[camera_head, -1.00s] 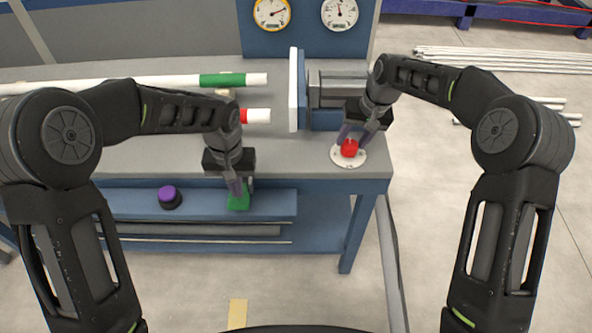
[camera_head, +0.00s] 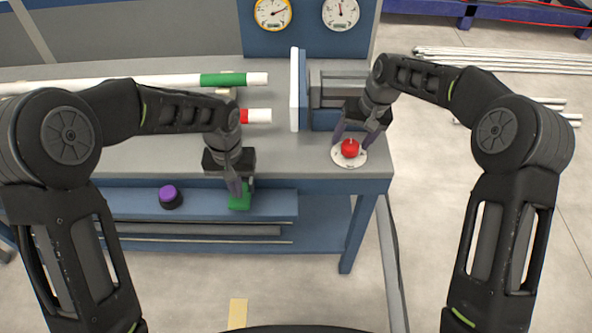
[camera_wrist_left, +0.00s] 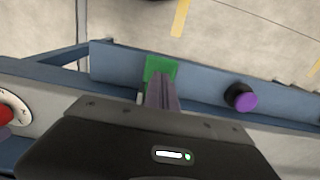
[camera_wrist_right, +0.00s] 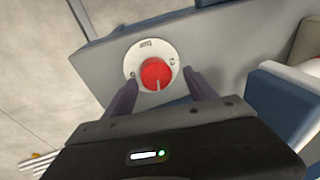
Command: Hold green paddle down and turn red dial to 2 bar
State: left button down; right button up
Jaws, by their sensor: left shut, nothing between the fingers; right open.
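The green paddle (camera_head: 240,202) is on the blue lower shelf at the bench front. My left gripper (camera_head: 238,190) is shut with its fingertips on or just over it; the paddle also shows behind the fingers in the left wrist view (camera_wrist_left: 160,70). The red dial (camera_head: 349,148) sits on a round white plate (camera_head: 340,160) at the bench's right front corner. My right gripper (camera_wrist_right: 160,88) is open, its fingers on either side of the dial without visibly squeezing it. A white line on the dial (camera_wrist_right: 156,73) shows; the plate's markings are too small to read.
A purple button (camera_head: 168,195) stands on the shelf left of the paddle. Two gauges (camera_head: 272,12) (camera_head: 340,12) are on the back panel. White pipes with green and red bands (camera_head: 222,80) (camera_head: 256,116) lie on the bench left of a white plate (camera_head: 294,90).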

aim_at(351, 144)
jog(key=shift+w+a+v, duration=0.1)
jog(key=shift+a+v, duration=0.1)
jog(key=shift+v, duration=0.75)
jog(key=shift+w+a+v, duration=0.15)
jog(key=shift+a+v, duration=0.05)
jog(key=shift+v, duration=0.75)
jog(key=shift+r, duration=0.1)
jog(key=m, duration=0.4)
jog(key=shift+t+h, duration=0.4)
jog(key=m, duration=0.4)
jog(key=shift+h, duration=0.4)
jog(key=shift+m+t, duration=0.3)
